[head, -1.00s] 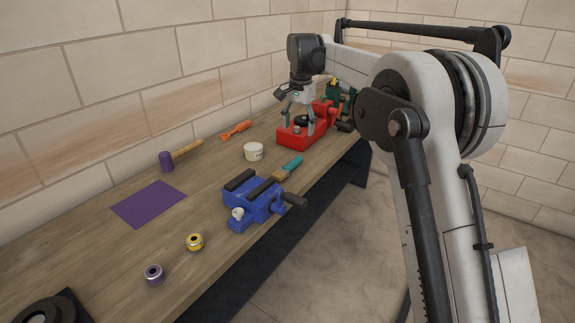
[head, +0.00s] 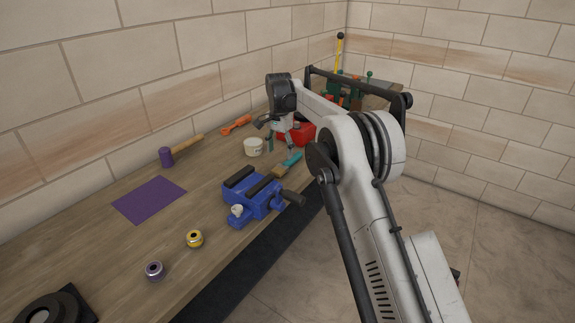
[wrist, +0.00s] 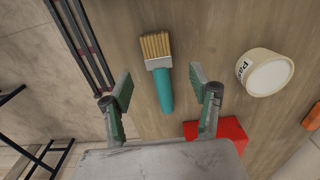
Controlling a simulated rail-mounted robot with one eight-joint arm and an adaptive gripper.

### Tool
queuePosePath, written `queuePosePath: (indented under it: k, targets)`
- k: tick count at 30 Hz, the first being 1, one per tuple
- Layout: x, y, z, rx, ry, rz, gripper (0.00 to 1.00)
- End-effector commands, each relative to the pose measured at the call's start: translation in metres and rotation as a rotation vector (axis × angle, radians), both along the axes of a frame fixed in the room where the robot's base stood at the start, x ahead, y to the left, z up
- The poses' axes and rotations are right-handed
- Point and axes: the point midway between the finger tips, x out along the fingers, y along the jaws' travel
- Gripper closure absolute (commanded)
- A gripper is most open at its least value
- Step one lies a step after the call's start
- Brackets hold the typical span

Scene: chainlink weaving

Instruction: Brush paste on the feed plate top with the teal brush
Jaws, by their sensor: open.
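The teal brush (head: 292,159) lies on the workbench behind the blue vise. In the wrist view, the brush (wrist: 166,92) shows its teal handle, metal band and tan bristles, bristles pointing up the picture. My gripper (wrist: 161,84) is open and empty above the bench, with the brush handle between its fingers in the picture but apart from them. In the head view my gripper (head: 280,142) is between the white paste tub (head: 253,147) and the red box. The tub also shows in the wrist view (wrist: 267,75), its label partly readable. I cannot clearly identify the feed plate.
A red box (head: 302,137) sits just behind my gripper. The blue vise (head: 255,195) stands at the bench's front edge. Green machinery (head: 352,88) is at the far end, partly hidden by my arm. A mallet (head: 167,157), orange tool (head: 236,124) and purple sheet (head: 149,199) lie left.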

Motion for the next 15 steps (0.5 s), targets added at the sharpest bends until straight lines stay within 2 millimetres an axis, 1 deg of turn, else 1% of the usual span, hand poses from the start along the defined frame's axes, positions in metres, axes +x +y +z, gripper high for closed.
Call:
queuePosePath:
  k: [1,3,8,11,15]
  targets:
    - [0.000,0.000,-0.007,0.000,0.000,0.000,0.43]
    - [0.000,0.000,-0.014,0.000,0.000,0.000,0.43]
    - [0.000,0.000,-0.022,0.000,0.000,0.000,0.43]
    - [-0.001,-0.001,-0.031,0.000,0.000,0.000,0.43]
    - [-0.003,-0.002,-0.051,0.000,0.000,0.000,0.43]
